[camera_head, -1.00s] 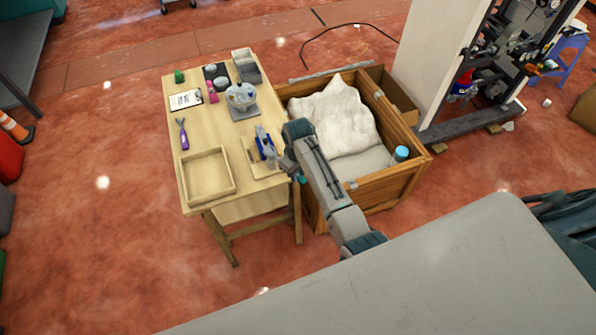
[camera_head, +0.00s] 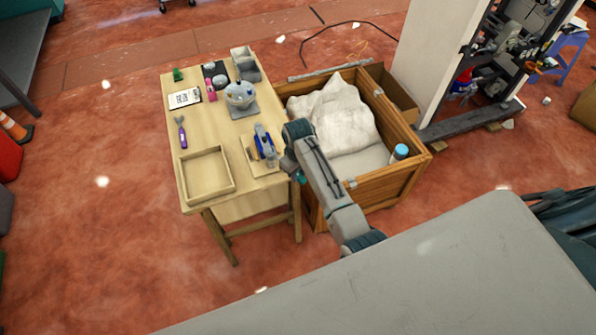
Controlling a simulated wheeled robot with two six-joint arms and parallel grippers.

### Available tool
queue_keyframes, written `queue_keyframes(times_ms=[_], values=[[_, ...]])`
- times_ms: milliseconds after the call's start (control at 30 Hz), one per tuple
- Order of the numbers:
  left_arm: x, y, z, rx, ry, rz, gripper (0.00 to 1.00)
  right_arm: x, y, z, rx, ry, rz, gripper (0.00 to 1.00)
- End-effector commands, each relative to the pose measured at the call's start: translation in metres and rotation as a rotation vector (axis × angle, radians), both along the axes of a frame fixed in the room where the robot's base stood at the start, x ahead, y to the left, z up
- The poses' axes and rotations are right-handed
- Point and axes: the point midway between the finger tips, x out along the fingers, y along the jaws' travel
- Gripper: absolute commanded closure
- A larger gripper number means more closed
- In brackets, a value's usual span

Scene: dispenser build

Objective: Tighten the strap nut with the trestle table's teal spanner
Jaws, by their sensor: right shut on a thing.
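My right arm reaches in from the lower right over the right edge of the trestle table (camera_head: 222,124). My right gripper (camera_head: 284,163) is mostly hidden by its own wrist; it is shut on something. A small teal bit (camera_head: 301,178) shows just below the wrist and appears to be the teal spanner, mostly hidden. A grey-white device with a rounded top (camera_head: 240,94) stands on a grey base at the table's back right. The strap nut is too small to make out. My left gripper is not in view.
A shallow wooden tray (camera_head: 186,186) sits at the table's front left. A small holder with blue tools (camera_head: 263,141) stands beside my wrist. A purple-handled tool (camera_head: 182,133) lies at the left. A wooden crate (camera_head: 388,184) with white cloth adjoins the table's right side.

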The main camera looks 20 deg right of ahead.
Motion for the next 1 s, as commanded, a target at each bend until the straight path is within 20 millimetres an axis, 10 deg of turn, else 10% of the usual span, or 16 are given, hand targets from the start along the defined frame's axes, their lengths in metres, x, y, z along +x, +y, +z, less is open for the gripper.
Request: queue_keyframes(times_ms=[1000], values=[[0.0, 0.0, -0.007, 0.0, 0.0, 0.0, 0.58, 0.0, 0.0, -0.015, -0.001, -0.001, 0.0, 1.0]])
